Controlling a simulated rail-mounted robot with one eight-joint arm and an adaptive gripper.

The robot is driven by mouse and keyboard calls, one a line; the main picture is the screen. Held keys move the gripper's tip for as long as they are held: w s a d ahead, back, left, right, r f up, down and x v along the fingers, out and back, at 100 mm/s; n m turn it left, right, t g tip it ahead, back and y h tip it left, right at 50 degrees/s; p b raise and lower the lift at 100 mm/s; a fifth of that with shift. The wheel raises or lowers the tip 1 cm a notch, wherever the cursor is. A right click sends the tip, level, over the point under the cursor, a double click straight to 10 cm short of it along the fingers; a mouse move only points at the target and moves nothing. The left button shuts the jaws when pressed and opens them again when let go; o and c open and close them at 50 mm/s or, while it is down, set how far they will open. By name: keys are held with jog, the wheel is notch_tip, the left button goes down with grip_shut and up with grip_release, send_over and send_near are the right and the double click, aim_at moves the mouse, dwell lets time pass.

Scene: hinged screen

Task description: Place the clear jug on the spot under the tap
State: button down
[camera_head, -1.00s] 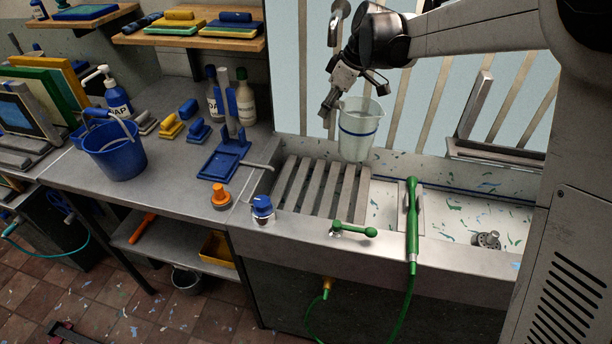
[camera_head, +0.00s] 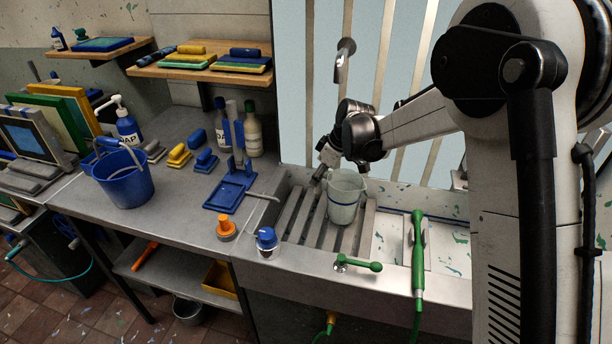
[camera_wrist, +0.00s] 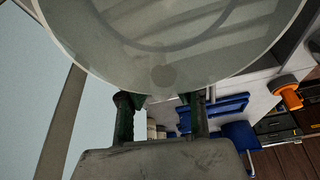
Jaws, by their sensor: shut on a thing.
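The clear jug (camera_head: 345,197) is a translucent cup with a blue band, upright at the slatted rack in the sink. Whether its base touches the slats cannot be told. My gripper (camera_head: 323,172) is at the jug's upper left side, shut on it. In the wrist view the jug (camera_wrist: 170,45) fills the top of the picture, with the fingers (camera_wrist: 165,110) reaching to it. The tap (camera_head: 343,60) is a metal spout on the back wall, above the jug in the picture. The slatted rack (camera_head: 295,215) lies in the left part of the sink.
A blue bucket (camera_head: 124,180) and blue stand (camera_head: 230,192) are on the counter.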

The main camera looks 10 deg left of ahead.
jog(key=a, duration=0.2)
jog(key=w+a+f, duration=0.1)
jog(key=shift+w+a+f+p, duration=0.1)
jog(key=shift+a+p, duration=0.2)
jog(key=shift+a, duration=0.1)
jog(key=shift+f, duration=0.1)
jog(key=c, duration=1.6)
grip_release()
jog(key=p+v, duration=0.2)
jog(key=v, duration=0.5)
jog(key=shift+d+r, duration=0.1)
jog(key=shift+r, duration=0.3)
